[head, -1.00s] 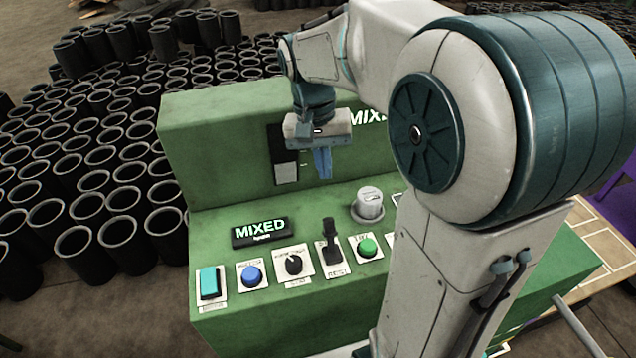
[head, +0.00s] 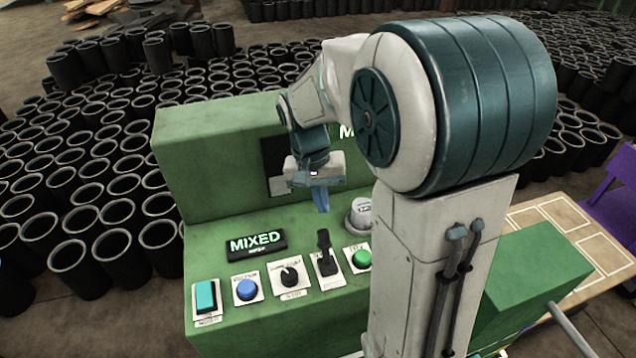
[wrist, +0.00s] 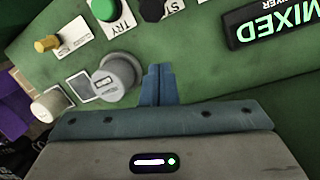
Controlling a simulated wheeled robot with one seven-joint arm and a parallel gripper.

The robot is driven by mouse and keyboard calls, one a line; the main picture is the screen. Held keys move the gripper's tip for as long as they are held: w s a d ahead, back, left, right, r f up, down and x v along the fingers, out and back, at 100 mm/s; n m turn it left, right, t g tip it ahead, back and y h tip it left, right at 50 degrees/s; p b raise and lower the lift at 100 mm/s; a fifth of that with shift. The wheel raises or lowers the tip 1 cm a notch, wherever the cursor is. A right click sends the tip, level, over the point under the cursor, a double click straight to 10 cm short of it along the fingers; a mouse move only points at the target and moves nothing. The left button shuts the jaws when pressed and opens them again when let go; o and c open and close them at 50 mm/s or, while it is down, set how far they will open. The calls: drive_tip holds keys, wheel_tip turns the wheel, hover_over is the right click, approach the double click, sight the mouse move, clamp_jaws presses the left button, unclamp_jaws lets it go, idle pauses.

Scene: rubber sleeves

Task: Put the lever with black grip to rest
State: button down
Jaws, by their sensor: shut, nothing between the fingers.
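The lever with black grip (head: 324,250) stands roughly upright on a white plate on the green console, between a black rotary knob (head: 290,275) and a green button (head: 362,258). In the wrist view a black part, likely the lever's grip (wrist: 151,9), is cut off at the top edge beside the green button (wrist: 104,8). My gripper (head: 322,208) is shut and empty, pointing down, above and behind the lever and apart from it. Its blue fingers show together in the wrist view (wrist: 158,85).
A grey round knob (head: 360,215) stands right of my gripper, close to the fingers in the wrist view (wrist: 118,72). A MIXED sign (head: 256,244), blue button (head: 246,290) and cyan switch (head: 205,297) lie to the left. The console's upright back panel (head: 205,150) is behind.

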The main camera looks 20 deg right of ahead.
sight(325, 245)
drive_tip(key=shift+s+d+f, duration=0.15)
drive_tip(key=shift+s+f, duration=0.05)
drive_tip(key=shift+f, duration=0.85)
drive_tip(key=shift+s+f, duration=0.25)
drive_tip(key=shift+s+a+r+p, duration=0.35)
drive_tip(key=shift+s+a+p, duration=0.05)
drive_tip(key=shift+s, duration=0.3)
drive_tip(key=shift+s+a+r+p, duration=0.35)
drive_tip(key=shift+s, duration=0.35)
drive_tip(key=shift+s+b, duration=0.1)
drive_tip(key=shift+b, duration=0.3)
